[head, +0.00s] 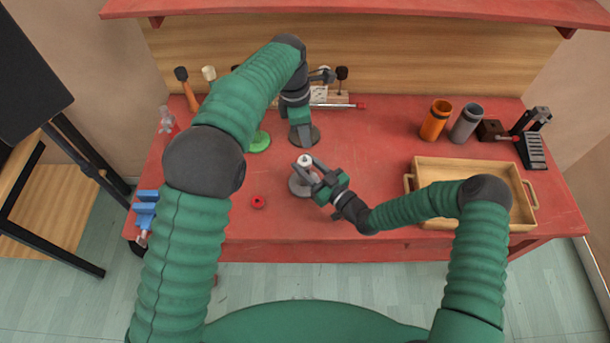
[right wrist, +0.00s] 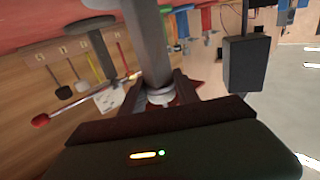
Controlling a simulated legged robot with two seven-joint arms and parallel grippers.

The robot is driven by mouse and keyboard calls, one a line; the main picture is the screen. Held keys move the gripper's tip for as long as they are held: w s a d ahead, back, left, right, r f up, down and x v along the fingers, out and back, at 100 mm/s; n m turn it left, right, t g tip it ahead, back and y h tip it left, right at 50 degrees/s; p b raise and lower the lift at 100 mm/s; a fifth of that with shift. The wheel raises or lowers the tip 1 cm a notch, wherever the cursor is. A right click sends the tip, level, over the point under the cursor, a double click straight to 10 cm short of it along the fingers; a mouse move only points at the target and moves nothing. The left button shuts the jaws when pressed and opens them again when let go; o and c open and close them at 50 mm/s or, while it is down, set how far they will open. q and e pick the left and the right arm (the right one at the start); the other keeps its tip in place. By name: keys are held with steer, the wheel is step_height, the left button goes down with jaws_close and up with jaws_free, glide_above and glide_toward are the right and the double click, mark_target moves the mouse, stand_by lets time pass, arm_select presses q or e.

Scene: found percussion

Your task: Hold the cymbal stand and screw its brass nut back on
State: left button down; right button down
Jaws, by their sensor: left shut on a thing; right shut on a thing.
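A grey stand with a round base (head: 298,188) is on the red table in the head view. My right gripper (head: 308,169) is shut at the top of its post, around a pale piece (head: 305,159). In the right wrist view the grey post (right wrist: 150,40) meets a pale ring (right wrist: 160,97) between the fingers. My left gripper (head: 302,128) points down, shut, over a dark grey round piece (head: 310,140) farther back. Its fingers hide what they grip. I cannot make out a brass nut.
A red ring (head: 258,202) lies left of the stand, and a green disc (head: 259,142) is behind it. A wooden tray (head: 440,164) is at the right, with an orange cup (head: 435,120) and a grey cup (head: 466,123) behind. A mallet rack (head: 335,99) is at the back.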

arm_select(q)
steer(key=shift+d, duration=0.5)
arm_select(e)
steer(key=shift+d, duration=0.5)
arm_select(q)
steer(key=shift+d+f, duration=0.15)
steer(key=shift+f, duration=0.05)
arm_select(e)
steer(key=shift+d, duration=0.1)
arm_select(q)
glide_above(305, 156)
step_height(305, 156, down, 4)
steer(key=shift+f, duration=0.25)
arm_select(e)
steer(key=shift+a, duration=0.5)
arm_select(q)
steer(key=shift+d, duration=0.3)
arm_select(e)
steer(key=shift+d, duration=0.3)
arm_select(q)
steer(key=shift+a+f, duration=0.15)
steer(key=shift+f, duration=0.7)
arm_select(e)
steer(key=shift+a, duration=0.15)
arm_select(q)
steer(key=shift+f, duration=0.6)
